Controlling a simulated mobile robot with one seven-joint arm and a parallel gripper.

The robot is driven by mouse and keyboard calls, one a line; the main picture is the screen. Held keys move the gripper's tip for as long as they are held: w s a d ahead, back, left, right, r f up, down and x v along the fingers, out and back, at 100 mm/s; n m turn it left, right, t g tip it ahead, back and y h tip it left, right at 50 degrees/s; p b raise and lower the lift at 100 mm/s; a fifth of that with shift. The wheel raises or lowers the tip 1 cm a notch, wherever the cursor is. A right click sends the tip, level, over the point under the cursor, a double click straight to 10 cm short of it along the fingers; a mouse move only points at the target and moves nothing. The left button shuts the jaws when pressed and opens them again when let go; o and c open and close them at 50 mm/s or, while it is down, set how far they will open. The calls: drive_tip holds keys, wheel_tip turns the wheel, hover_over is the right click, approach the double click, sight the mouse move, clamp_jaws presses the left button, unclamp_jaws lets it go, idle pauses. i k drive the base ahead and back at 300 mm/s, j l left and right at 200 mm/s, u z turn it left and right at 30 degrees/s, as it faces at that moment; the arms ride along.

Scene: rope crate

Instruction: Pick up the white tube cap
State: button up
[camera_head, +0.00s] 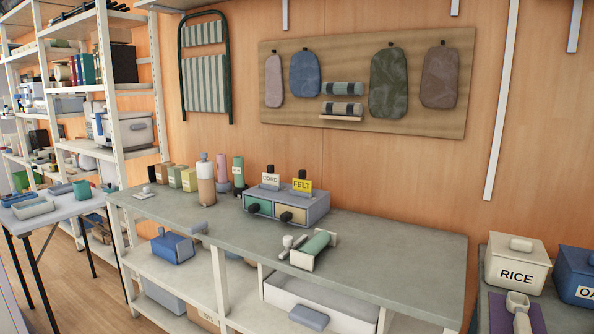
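I cannot tell for certain which thing is the white tube cap. A small white piece with a rounded end (290,243) lies near the front edge of the grey workbench (385,262). It is beside a green roll with cream ends (314,250). Another small whitish piece (144,193) lies flat at the bench's left end. A tan bottle with a white top (206,182) stands upright toward the back left. My gripper is not in view.
A grey drawer box (288,207) with CORD and FELT labels stands at the bench's back. Several small boxes and upright tubes stand left of it. The bench's right part is clear. A RICE canister (516,266) stands at the far right.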

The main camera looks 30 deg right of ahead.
sight(205, 168)
drive_tip(key=z, duration=0.6)
drive_tip(key=i+j+z, duration=0.1)
drive_tip(key=i+j, duration=0.65)
drive_tip(key=j, duration=0.25)
drive_tip(key=i+j+z, duration=0.15)
drive_tip(key=j, duration=0.2)
drive_tip(key=i+j+z, duration=0.15)
drive_tip(key=j, duration=0.25)
drive_tip(key=i+j+z, duration=0.15)
drive_tip(key=i+j, duration=0.15)
drive_tip(key=i+j+z, duration=0.15)
drive_tip(key=j, duration=0.4)
drive_tip(key=i+j+z, duration=0.15)
drive_tip(key=j, duration=0.25)
drive_tip(key=j+z, duration=0.1)
drive_tip(key=j, duration=0.35)
drive_tip(key=i+j+z, duration=0.15)
drive_tip(key=j, duration=0.35)
drive_tip(key=j+z, duration=0.15)
drive_tip(key=j, duration=0.35)
drive_tip(key=k+j+z, duration=0.15)
drive_tip(key=j, duration=0.35)
drive_tip(key=k+j, duration=0.15)
drive_tip(key=j, duration=0.2)
drive_tip(key=k+j+z, duration=0.1)
drive_tip(key=k+j, duration=0.1)
drive_tip(key=j, duration=0.1)
